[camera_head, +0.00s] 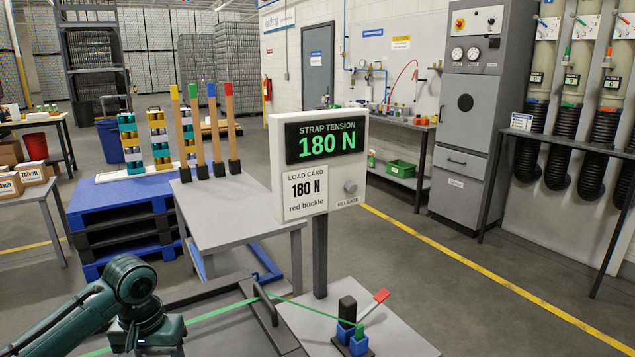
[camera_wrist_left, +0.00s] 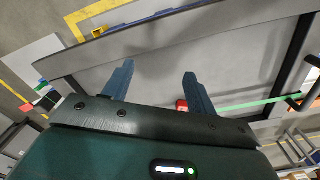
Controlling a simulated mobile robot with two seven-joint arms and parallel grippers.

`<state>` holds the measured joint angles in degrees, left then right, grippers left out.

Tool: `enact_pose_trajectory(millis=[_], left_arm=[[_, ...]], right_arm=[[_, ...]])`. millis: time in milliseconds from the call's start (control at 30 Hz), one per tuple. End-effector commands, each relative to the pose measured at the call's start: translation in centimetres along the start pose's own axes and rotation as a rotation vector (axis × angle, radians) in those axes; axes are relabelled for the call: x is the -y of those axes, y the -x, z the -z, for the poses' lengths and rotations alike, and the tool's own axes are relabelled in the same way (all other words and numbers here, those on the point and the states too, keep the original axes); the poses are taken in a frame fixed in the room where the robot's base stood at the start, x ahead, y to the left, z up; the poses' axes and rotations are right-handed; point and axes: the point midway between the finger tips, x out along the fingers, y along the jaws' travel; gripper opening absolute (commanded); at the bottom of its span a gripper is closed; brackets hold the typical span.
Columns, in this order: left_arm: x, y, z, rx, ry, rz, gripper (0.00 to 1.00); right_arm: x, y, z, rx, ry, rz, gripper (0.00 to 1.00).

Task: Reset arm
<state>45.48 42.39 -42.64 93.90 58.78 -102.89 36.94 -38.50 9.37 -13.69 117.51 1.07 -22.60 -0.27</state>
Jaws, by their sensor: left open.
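My left arm comes in at the lower left of the head view, and its fingers are hidden there. In the left wrist view my left gripper (camera_wrist_left: 158,82) has its two fingers well apart, with nothing between them. A red piece (camera_wrist_left: 182,105) shows close beside the right finger; I cannot tell whether they touch. A strap tension display (camera_head: 320,142) reads 180 N. The load card (camera_head: 304,189) under it reads 180 N, red buckle. A green strap (camera_head: 222,311) runs to a blue device (camera_head: 359,344) with a raised red-tipped lever (camera_head: 381,296). My right gripper is not in view.
A grey table (camera_head: 240,225) holds several upright posts with coloured tips. Blue and black pallets (camera_head: 125,207) stand left of it. A dark bar handle (camera_head: 265,300) rises near the strap. The floor (camera_head: 440,285) at the right is clear up to the yellow line.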

Motion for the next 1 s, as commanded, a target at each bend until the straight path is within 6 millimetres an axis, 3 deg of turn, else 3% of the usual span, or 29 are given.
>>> enact_pose_trajectory(millis=[300,533,767,1000], left_arm=[[-7.3,-6.5,-6.2,-0.074,-0.245,-0.085,0.57],[-11.2,-9.2,-12.9,-0.186,-0.338,-0.165,0.57],[-10.1,-9.6,-18.8,-0.278,-0.301,-0.139,0.57],[-6.5,-8.9,-23.7,-0.298,-0.232,-0.032,0.57]], right_arm=[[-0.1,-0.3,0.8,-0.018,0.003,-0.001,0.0],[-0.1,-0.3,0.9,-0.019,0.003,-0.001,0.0],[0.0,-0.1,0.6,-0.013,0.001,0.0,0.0],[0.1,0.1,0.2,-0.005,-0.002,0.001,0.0]])
